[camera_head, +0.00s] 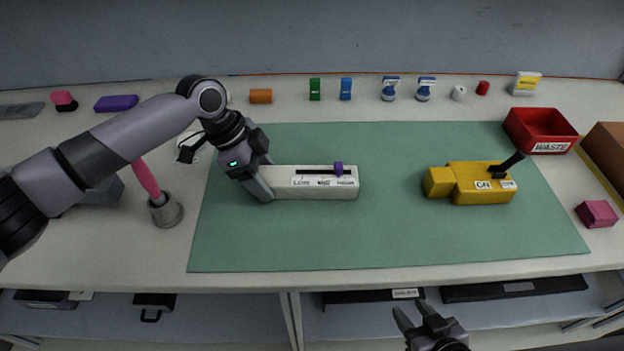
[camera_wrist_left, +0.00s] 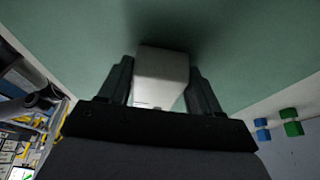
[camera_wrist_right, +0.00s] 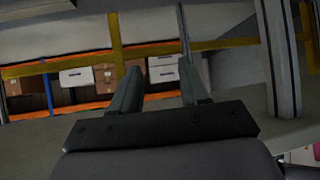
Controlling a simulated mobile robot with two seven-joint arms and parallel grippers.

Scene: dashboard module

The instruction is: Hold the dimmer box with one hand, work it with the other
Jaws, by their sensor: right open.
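The white dimmer box (camera_head: 310,189) lies on the green mat, with a dark slot and a purple slider knob (camera_head: 339,169) towards the slot's right end. Labels under the slot read LOW and MED; a third, by the knob, is too small to read. My left gripper (camera_head: 262,184) is at the box's left end. In the left wrist view, its fingers are closed on both sides of the white box (camera_wrist_left: 161,78). My right gripper (camera_head: 411,308) is open and empty in front of the table's front edge, away from the box; its fingers stand apart in the right wrist view (camera_wrist_right: 160,95).
A yellow switch box (camera_head: 466,184) with a black lever stands right on the mat (camera_head: 400,240). A red WASTE bin (camera_head: 541,131) is at the back right. A grey cup (camera_head: 166,211) with a pink-handled tool stands left. Small items line the back. The mat's front is clear.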

